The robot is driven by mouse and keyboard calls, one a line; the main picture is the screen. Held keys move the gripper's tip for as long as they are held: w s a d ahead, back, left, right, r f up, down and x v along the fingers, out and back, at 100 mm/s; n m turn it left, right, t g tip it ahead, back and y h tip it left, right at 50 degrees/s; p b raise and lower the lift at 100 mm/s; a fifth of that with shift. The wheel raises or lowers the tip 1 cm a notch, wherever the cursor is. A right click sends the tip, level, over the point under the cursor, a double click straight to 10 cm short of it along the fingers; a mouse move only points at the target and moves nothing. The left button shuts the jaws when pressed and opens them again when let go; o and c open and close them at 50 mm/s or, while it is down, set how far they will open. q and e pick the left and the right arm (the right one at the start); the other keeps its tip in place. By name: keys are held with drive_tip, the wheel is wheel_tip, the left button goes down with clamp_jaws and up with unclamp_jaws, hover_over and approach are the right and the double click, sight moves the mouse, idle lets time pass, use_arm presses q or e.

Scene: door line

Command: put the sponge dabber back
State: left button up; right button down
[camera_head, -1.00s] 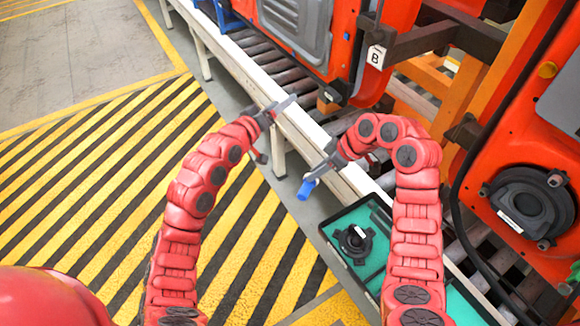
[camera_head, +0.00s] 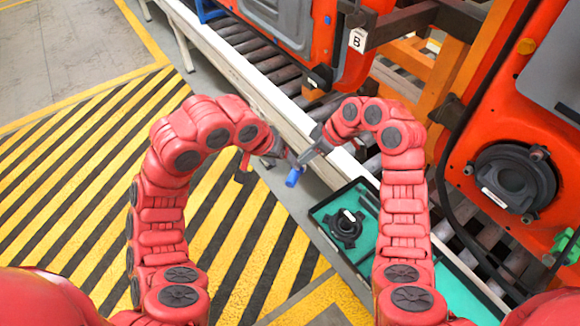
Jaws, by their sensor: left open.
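The blue piece (camera_head: 293,177), which I take for the sponge dabber, hangs at the tips of my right gripper (camera_head: 303,157), over the conveyor's front edge. The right gripper appears shut on it. My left gripper (camera_head: 291,156) is open and close beside the right one; their fingers overlap in the picture, so I cannot tell whether the left touches the dabber. An open case with teal foam (camera_head: 327,211) lies to the right of the grippers. It has a black round part and dark slots; my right arm hides part of it.
A roller conveyor with a pale rail (camera_head: 240,80) runs diagonally behind my grippers. Orange door panels (camera_head: 520,110) stand behind it, one beside a "B" tag (camera_head: 357,39). A dark speaker (camera_head: 515,180) sits in the right panel. The striped floor (camera_head: 80,160) at left is clear.

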sight(295, 172)
use_arm(q)
drive_tip(key=x, duration=0.8)
drive_tip(key=shift+w+d+f, duration=0.15)
drive_tip(key=shift+f, duration=0.15)
clamp_jaws()
drive_tip(key=shift+r, duration=0.1)
use_arm(e)
drive_tip(key=c, duration=0.6)
unclamp_jaws()
